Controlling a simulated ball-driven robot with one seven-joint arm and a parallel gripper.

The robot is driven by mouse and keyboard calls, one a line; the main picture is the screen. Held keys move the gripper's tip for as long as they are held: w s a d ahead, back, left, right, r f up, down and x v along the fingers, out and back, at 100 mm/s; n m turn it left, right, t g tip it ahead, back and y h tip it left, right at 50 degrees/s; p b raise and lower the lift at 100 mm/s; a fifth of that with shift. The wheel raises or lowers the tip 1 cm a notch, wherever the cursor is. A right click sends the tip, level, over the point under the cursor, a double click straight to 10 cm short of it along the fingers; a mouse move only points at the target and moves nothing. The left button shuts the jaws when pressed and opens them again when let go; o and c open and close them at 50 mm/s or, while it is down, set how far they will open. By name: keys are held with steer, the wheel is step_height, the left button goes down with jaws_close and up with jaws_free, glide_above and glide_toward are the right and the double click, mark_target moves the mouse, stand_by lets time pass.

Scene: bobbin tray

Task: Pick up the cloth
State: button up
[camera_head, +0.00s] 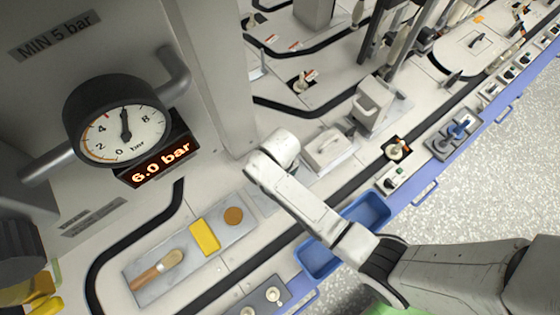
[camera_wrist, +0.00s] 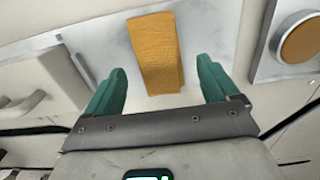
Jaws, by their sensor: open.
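The cloth is a folded yellow-orange rectangle (camera_head: 205,237) lying on a flat grey tray (camera_head: 148,292) in the head view. In the wrist view the cloth (camera_wrist: 158,50) shows between and beyond the fingers, nearer the top edge. My gripper (camera_wrist: 161,70) has two teal fingers spread apart, one on either side of the cloth in the picture. No finger visibly touches it; the height between fingertips and cloth is hard to tell. In the head view my arm reaches in from the right, and the fingers are hidden.
A wooden-handled brush (camera_head: 158,270) and a round orange-brown disc (camera_head: 233,216) lie on either side of the cloth. The disc also shows in the wrist view (camera_wrist: 300,40). A pressure gauge (camera_head: 122,122) stands behind the tray. Blue bins (camera_head: 318,258) sit at the bench's front edge.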

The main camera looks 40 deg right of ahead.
step_height(320, 180, down, 2)
steer(key=shift+f+b, duration=0.2)
steer(key=shift+b, duration=0.1)
steer(key=shift+c, duration=0.3)
steer(key=c, duration=1.1)
steer(key=shift+r, duration=0.1)
